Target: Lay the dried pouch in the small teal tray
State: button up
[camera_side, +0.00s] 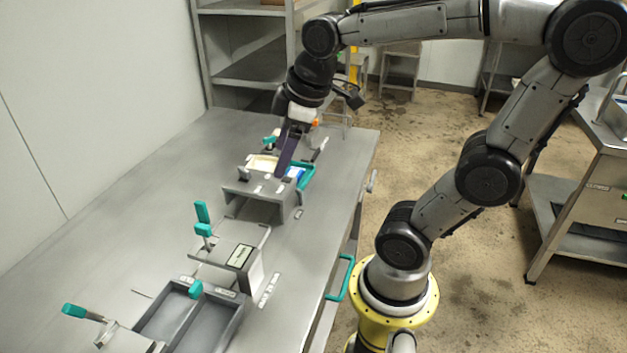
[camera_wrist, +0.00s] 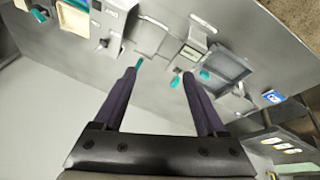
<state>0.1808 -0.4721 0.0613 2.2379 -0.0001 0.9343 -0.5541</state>
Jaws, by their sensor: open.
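A small teal tray (camera_side: 308,176) sits on the far part of the bench in the side view, partly behind a grey fixture. A blue and white flat item (camera_side: 295,173), which looks like the pouch, shows at the tray; whether it lies inside or overlaps the rim I cannot tell. My gripper (camera_side: 282,170) points down over this area, with its dark fingers in front of the tray's left side. In the wrist view my gripper (camera_wrist: 160,72) has its fingers apart with nothing between them. A teal edge (camera_wrist: 75,5) shows at the wrist view's top left.
A cream pad or tray (camera_side: 262,162) lies left of the fingers. The grey fixture (camera_side: 262,200) stands just in front. A labelled box with teal handles (camera_side: 240,255) and a grey two-compartment tray (camera_side: 222,318) stand nearer. The bench's left side is clear.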

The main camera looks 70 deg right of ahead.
jog(key=s+a+f+m+t, duration=0.1)
jog(key=s+a+f+m, duration=0.1)
jog(key=s+a+m, duration=0.2)
jog(key=s, duration=0.3)
jog(key=shift+a+f+y, duration=0.15)
jog(key=shift+y, duration=0.25)
dwell(0.7)
